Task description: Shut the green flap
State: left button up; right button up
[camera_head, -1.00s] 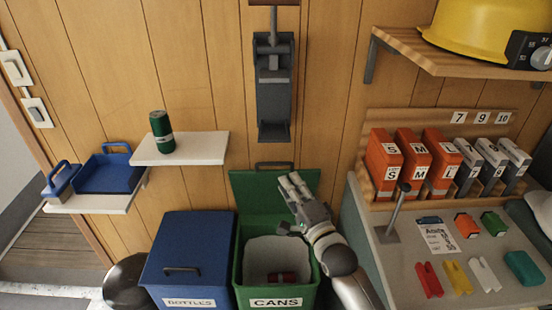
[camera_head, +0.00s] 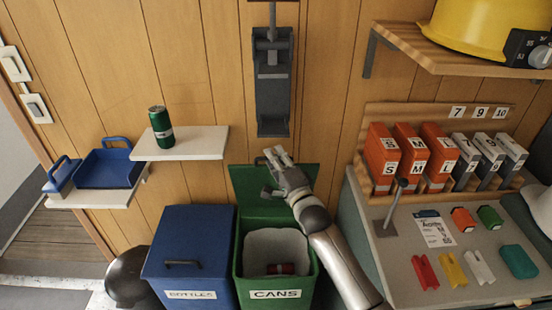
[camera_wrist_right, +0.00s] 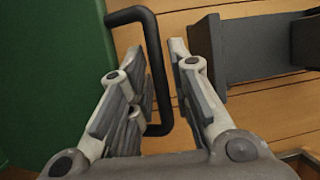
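The green flap (camera_head: 246,182) of the cans bin stands open, raised against the wooden wall behind the bin. Its dark handle is at the top edge, mostly hidden by my right gripper (camera_head: 277,154) in the head view. In the right wrist view the black handle (camera_wrist_right: 155,45) reaches between the open fingers of my right gripper (camera_wrist_right: 160,75), and the flap (camera_wrist_right: 50,75) fills the left side. The left finger overlaps part of the handle; I cannot tell whether they touch. The green bin (camera_head: 239,270) is open, with a red can (camera_head: 281,269) inside. My left gripper is not in view.
A blue bottles bin (camera_head: 190,245) with its lid down stands left of the green bin. A dark grey wall fixture (camera_head: 272,100) hangs just above the flap. A bench (camera_head: 400,270) with small parts and a lever is close to the right of my arm.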

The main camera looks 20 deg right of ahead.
grip_shut()
